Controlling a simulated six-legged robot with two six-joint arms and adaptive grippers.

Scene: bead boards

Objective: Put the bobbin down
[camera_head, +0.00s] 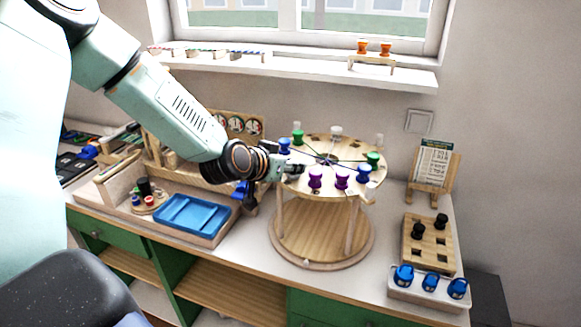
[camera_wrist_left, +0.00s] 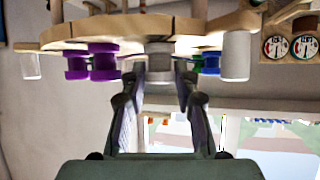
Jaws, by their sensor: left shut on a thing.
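My left gripper (camera_head: 290,169) reaches in from the left at the near left rim of the round wooden board (camera_head: 318,148). In the left wrist view, which looks inverted, its fingers (camera_wrist_left: 159,75) are shut on a pale grey bobbin (camera_wrist_left: 158,62). The held bobbin is close to the board's rim; I cannot tell if it rests on it. Purple bobbins (camera_head: 315,178) (camera_head: 342,180), blue bobbins (camera_head: 284,146) (camera_head: 364,173) and green bobbins (camera_head: 298,137) (camera_head: 373,159) sit around the rim, with dark threads running to the centre. A white bobbin (camera_head: 336,132) is at the back.
The board stands on posts over a lower wooden disc (camera_head: 318,240). A blue tray (camera_head: 190,215) lies left. The shelf (camera_head: 300,66) is behind.

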